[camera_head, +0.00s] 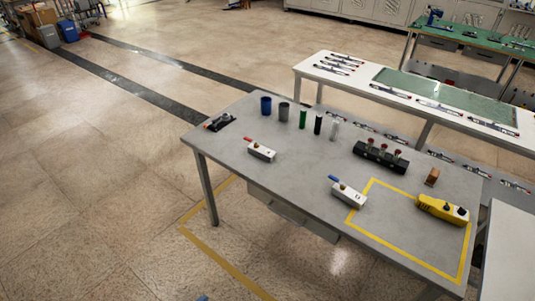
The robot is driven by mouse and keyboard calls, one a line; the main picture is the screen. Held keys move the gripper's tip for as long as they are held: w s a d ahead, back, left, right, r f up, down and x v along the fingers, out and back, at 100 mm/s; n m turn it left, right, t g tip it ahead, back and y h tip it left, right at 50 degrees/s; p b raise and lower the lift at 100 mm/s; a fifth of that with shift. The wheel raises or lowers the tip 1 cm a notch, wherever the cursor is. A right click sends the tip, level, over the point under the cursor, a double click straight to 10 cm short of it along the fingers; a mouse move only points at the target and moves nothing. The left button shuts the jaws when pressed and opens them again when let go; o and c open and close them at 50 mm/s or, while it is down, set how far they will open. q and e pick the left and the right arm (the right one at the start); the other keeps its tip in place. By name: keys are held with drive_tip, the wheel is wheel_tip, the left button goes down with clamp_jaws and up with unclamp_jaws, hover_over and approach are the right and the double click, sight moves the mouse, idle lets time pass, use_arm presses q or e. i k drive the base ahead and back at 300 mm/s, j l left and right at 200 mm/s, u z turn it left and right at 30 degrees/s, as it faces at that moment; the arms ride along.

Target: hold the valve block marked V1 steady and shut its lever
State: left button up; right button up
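Two white valve blocks lie on the grey table. One valve block (262,153) is left of the middle and has a red lever (252,142). The other valve block (349,196) is nearer the front, at the left edge of the yellow taped outline, and has a blue lever (334,179). Both levers point toward the left end of their blocks. The marks on the blocks are too small to read, so I cannot tell which is V1. Neither of my grippers is in view, and nothing touches either block.
The grey table (225,150) also bears several cups and cylinders along its back, a black rack (380,157) with red-topped parts, a brown block (432,177), a yellow device (443,210) and a dark tool (219,122). Bare tabletop surrounds both valve blocks. A white table (350,90) stands behind.

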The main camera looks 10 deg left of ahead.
sight(246, 138)
drive_tip(key=i+j+u, duration=0.15)
drive_tip(key=i+j, duration=0.7)
drive_tip(key=j, duration=0.15)
